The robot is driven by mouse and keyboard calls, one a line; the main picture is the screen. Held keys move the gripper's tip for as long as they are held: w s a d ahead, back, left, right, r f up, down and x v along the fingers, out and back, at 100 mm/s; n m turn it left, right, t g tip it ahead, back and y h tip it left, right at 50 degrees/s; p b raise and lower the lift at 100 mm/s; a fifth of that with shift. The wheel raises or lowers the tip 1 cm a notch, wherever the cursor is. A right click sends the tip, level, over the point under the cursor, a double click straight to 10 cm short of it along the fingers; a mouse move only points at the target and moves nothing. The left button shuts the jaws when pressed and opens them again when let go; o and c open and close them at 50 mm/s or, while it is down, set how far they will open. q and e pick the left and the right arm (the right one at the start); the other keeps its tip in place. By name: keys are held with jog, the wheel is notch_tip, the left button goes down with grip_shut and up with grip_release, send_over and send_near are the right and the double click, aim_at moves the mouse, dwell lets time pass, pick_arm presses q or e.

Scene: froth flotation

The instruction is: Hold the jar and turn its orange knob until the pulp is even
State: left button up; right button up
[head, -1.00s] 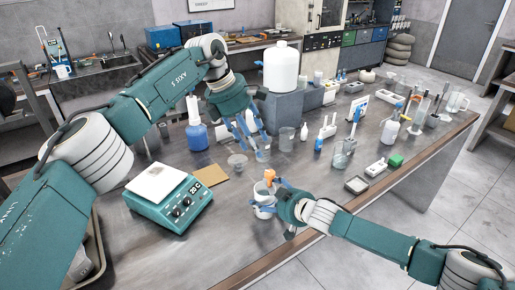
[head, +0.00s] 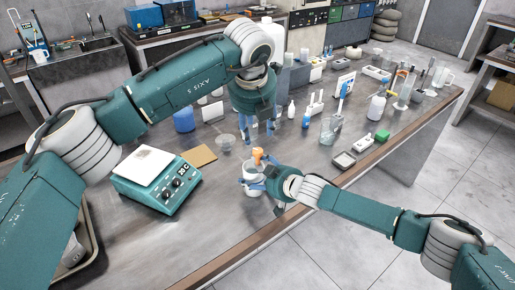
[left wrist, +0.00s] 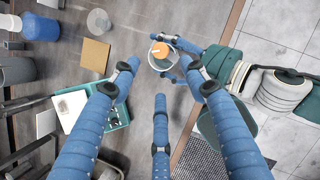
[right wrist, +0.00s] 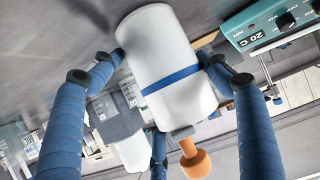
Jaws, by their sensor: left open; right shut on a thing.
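The white jar (head: 250,189) stands near the table's front edge with its orange knob (head: 257,154) on top. My right gripper (head: 258,182) is shut around the jar's side. In the right wrist view, its blue fingers flank the white jar (right wrist: 160,45) with a blue band, and the orange knob (right wrist: 196,163) points down in the picture. My left gripper (head: 259,133) is open, pointing down above and behind the knob. In the left wrist view, the knob (left wrist: 160,49) shows beyond its spread, empty fingers (left wrist: 160,82). The pulp inside is hidden.
A small clear cup (head: 225,142) stands behind. The table front left of the jar is clear.

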aim_at(258, 150)
pick_arm(q)
jog(key=x, duration=1.2)
grip_shut()
